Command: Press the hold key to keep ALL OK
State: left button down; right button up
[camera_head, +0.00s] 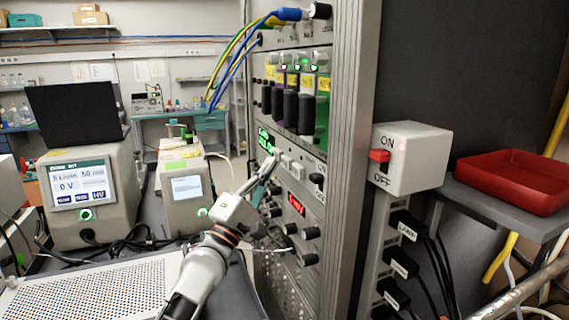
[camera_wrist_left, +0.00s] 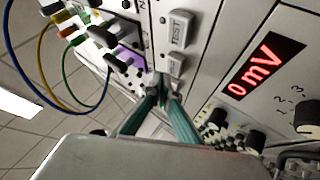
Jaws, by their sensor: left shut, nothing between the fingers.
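The rack (camera_head: 345,120) has a panel with a green lit display (camera_head: 266,141), partly behind my gripper, and small pale keys (camera_head: 297,167) beside it. In the left wrist view one key reads TEST (camera_wrist_left: 180,29). A second pale key (camera_wrist_left: 176,65) sits just below it; its lettering is too small to read. My left gripper (camera_head: 273,163) is shut and empty, its tips at the panel just left of the keys. In the wrist view the teal fingers (camera_wrist_left: 164,92) end close below the second key; whether they touch it I cannot tell. My right gripper is not in view.
A red display (camera_head: 296,203) and several black knobs sit lower on the rack. Yellow, green and blue cables (camera_head: 235,50) hang at its upper left. An ON/OFF switch box (camera_head: 420,155) and red tray (camera_head: 512,180) stand right. Bench instruments (camera_head: 82,190) stand left.

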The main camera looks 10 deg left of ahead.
pick_arm(q)
jog(key=shift+w+d, duration=0.25)
jog(key=shift+d, duration=0.1)
jog(key=shift+w+d, duration=0.45)
jog(key=shift+d, duration=0.3)
dwell(1.2)
dwell(0.4)
jog(key=shift+s+a, duration=0.35)
jog(key=shift+a, duration=0.2)
jog(key=shift+s+a, duration=0.35)
jog(key=shift+a, duration=0.2)
jog(key=s+a, duration=0.1)
jog(key=a, duration=0.1)
jog(key=s+a+p, duration=0.1)
jog(key=a, duration=0.1)
jog(key=shift+s, duration=0.4)
jog(key=shift+s+a, duration=0.1)
